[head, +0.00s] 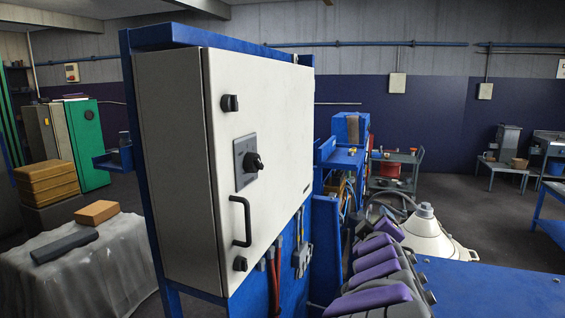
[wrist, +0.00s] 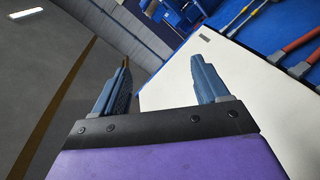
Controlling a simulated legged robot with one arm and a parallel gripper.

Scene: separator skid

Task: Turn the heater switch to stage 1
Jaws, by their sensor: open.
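The heater switch appears to be the black rotary knob (head: 254,162) on a grey square plate on the white cabinet door in the head view. The knob looks tilted from upright; its stage marks are too small to read. My gripper (wrist: 160,85) shows in the wrist view with its two grey-blue fingers wide apart and nothing between them. The right finger overlaps the edge of the white cabinet face (wrist: 250,95). The knob is out of the wrist view. In the head view my purple and grey arm is at the lower right, right of the cabinet; I cannot make out the fingertips there.
The cabinet door has a black handle (head: 236,222) below the switch, and black latches above (head: 230,103) and at the bottom (head: 240,264). A blue frame (head: 325,250) surrounds the cabinet. Red-handled tools (wrist: 300,40) hang beside it. Floor is open at the wrist view's left.

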